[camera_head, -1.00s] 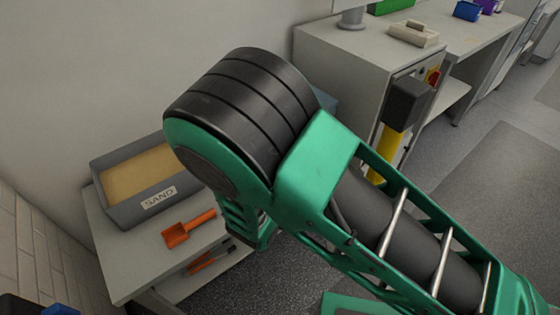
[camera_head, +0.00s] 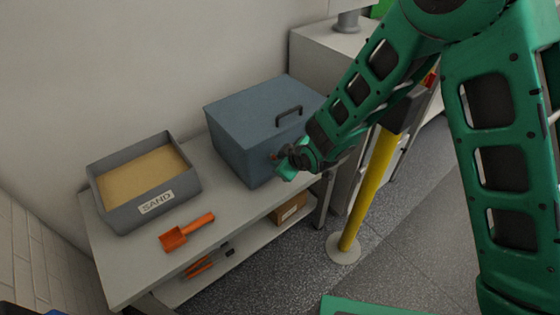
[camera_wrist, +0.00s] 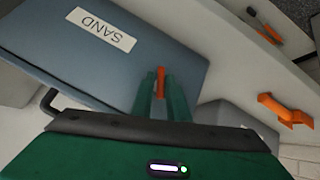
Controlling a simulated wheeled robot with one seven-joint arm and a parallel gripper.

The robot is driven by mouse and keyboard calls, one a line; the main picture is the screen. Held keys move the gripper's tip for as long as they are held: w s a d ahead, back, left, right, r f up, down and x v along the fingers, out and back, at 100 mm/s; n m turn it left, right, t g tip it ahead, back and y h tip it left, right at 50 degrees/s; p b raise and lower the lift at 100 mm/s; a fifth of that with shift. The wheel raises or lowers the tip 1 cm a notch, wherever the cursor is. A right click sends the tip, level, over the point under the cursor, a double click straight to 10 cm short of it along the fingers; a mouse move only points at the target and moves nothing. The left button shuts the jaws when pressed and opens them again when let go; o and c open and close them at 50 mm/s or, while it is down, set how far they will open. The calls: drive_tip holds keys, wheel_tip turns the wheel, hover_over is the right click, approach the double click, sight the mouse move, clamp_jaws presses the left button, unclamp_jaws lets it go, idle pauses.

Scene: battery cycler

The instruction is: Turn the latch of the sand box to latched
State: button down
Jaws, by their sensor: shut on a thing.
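The sand box (camera_head: 235,128) is a blue-grey lidded box with a dark handle, standing on the bench against the wall. Its SAND label (camera_wrist: 100,29) shows in the wrist view. The latch (camera_wrist: 160,82) is a small orange tab on the box front, upright in the wrist picture. My gripper (camera_head: 288,168) is at the box front. In the wrist view its green fingers (camera_wrist: 162,94) are shut on the latch, one on each side. In the head view the latch is mostly hidden by my gripper.
An open grey tray of sand (camera_head: 127,218), also labelled SAND, stands left of the box. An orange scoop (camera_head: 186,232) lies in front of it. Tools and a cardboard box (camera_head: 290,207) lie on the lower shelf. A yellow post (camera_head: 369,185) stands close to my arm.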

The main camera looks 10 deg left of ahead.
drive_tip(key=shift+s+d+f+m+g+y, duration=0.1)
drive_tip(key=shift+f+m+g+y, duration=0.1)
drive_tip(key=shift+m+g+y, duration=0.75)
drive_tip(key=shift+s+n+g, duration=0.15)
drive_tip(key=shift+n+g, duration=0.1)
drive_tip(key=shift+g, duration=0.1)
drive_tip(key=c, duration=1.8)
unclamp_jaws()
drive_tip(key=shift+w, duration=0.2)
drive_tip(key=shift+r, duration=0.1)
drive_tip(key=v, duration=1)
drive_tip(key=shift+s+d+r, duration=0.15)
drive_tip(key=shift+s+d, duration=0.05)
